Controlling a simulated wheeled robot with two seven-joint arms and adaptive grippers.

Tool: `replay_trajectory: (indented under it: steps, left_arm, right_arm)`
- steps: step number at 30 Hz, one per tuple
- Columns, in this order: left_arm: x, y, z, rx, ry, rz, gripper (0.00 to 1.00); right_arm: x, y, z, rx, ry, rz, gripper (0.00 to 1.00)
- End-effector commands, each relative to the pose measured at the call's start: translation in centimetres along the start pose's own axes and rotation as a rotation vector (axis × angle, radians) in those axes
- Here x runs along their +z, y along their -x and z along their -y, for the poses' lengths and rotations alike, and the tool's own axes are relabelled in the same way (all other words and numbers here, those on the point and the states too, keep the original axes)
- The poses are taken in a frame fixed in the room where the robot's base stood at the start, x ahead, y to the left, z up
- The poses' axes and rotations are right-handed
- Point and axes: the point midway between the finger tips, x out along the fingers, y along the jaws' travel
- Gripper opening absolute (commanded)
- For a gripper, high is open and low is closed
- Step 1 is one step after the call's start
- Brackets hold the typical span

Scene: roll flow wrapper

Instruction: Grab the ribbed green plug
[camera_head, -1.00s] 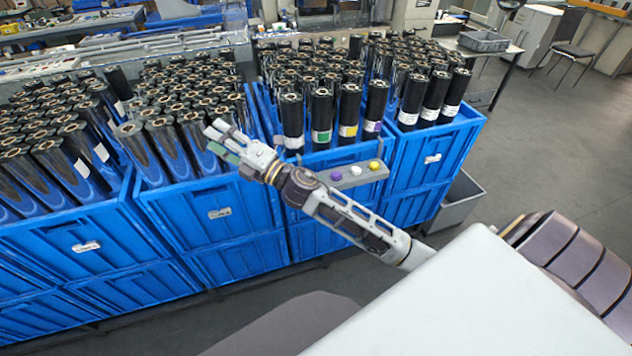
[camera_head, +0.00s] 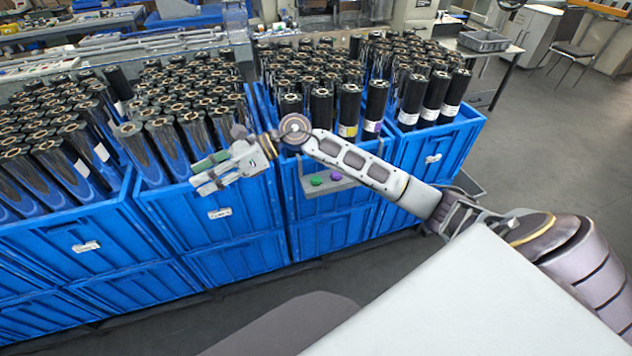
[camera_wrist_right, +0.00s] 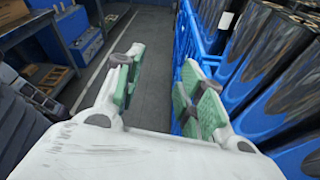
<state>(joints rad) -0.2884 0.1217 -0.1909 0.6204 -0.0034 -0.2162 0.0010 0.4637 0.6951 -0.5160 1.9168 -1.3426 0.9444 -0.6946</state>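A small green plug (camera_head: 317,181) sits at the left end of a grey shelf (camera_head: 312,191) on the front of a blue crate; its ribbing is too small to make out. My right gripper (camera_head: 200,174) is to the left of the plug, in front of the neighbouring crate, with its fingers pointing left. In the right wrist view the right gripper (camera_wrist_right: 160,88) is open, its green-padded fingers apart with only floor between them. No plug shows in that view. My left gripper is not in view.
A purple plug (camera_head: 335,177) stands just right of the green one. My right forearm covers the shelf's right part. Blue crates (camera_head: 220,230) full of upright black rolls (camera_head: 348,105) stand in a row behind the arm. Open floor (camera_head: 560,160) lies to the right.

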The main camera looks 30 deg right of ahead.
Motion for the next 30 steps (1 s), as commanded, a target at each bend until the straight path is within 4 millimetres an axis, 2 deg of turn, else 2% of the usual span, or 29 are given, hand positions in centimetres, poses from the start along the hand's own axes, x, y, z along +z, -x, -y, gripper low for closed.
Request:
replay_trajectory:
  steps: [6,14,21,27,30]
  left_arm:
    - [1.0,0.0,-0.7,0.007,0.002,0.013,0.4]
    - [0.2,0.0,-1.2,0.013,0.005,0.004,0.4]
    - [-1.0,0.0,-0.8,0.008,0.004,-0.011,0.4]
    - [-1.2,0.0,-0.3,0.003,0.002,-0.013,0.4]
    - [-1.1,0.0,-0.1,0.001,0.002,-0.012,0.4]
  right_arm:
    - [-3.3,2.5,1.5,0.006,0.162,-0.265,0.39]
    - [-6.8,7.8,4.0,0.009,0.299,-0.592,0.39]
    - [-8.7,14.8,6.4,0.004,0.366,-0.896,0.39]
    - [-9.1,21.5,7.8,-0.004,0.372,-1.136,0.39]
    - [-9.0,24.2,8.1,-0.007,0.362,-1.225,0.39]
